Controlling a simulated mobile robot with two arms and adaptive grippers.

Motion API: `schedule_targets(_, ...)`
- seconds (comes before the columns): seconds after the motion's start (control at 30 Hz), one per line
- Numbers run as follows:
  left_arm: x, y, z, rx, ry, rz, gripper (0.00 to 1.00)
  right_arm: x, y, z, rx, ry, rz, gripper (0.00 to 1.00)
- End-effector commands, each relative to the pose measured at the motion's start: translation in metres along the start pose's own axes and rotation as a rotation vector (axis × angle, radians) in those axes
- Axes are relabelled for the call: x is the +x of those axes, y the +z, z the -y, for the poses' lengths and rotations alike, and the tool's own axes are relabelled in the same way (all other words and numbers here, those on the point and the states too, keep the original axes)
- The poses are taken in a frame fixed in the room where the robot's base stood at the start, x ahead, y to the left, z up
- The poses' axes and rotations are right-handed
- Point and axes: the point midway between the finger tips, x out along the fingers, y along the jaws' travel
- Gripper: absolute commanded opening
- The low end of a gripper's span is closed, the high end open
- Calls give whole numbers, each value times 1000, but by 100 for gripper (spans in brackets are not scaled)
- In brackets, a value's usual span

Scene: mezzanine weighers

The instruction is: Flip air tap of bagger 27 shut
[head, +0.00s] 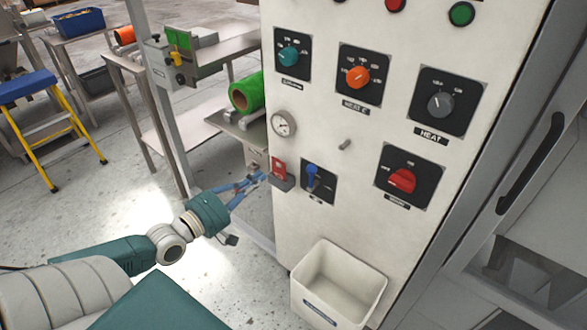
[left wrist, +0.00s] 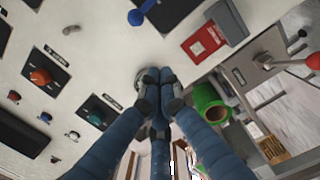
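The white machine panel (head: 330,215) fills the middle of the head view; I cannot read a bagger number on it. The air tap (head: 312,175) is a blue lever on a small black plate, low on the panel. Its blue handle points up in the head view. The blue lever (left wrist: 143,12) also shows at the top of the left wrist view. My left gripper (head: 262,178) is left of the tap, apart from it, near a red box. In the left wrist view its blue fingers (left wrist: 157,88) come together with nothing seen between them. My right gripper is out of view.
The red box (head: 279,171) sticks out just left of the tap. A gauge (head: 283,123) is above it. Several knobs, including a red switch (head: 402,181), share the panel. A white bin (head: 337,285) is fixed below. A green roll (head: 246,93) stands behind left.

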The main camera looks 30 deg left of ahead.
Motion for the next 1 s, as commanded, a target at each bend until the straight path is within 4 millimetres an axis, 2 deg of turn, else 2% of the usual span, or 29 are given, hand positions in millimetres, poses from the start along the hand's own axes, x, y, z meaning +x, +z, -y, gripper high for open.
schedule_targets(0.6, 99, 1, -2, 0, 3, -1, 0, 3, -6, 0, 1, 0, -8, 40)
schedule_targets(0.7, 100, 20, -3, -5, 1, -1, 0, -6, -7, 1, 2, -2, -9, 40)
schedule_targets(0.8, 102, 30, -2, -2, 1, -1, 0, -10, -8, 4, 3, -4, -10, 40)
schedule_targets(1.0, 104, 39, 0, 1, 0, 0, 0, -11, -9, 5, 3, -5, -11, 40)
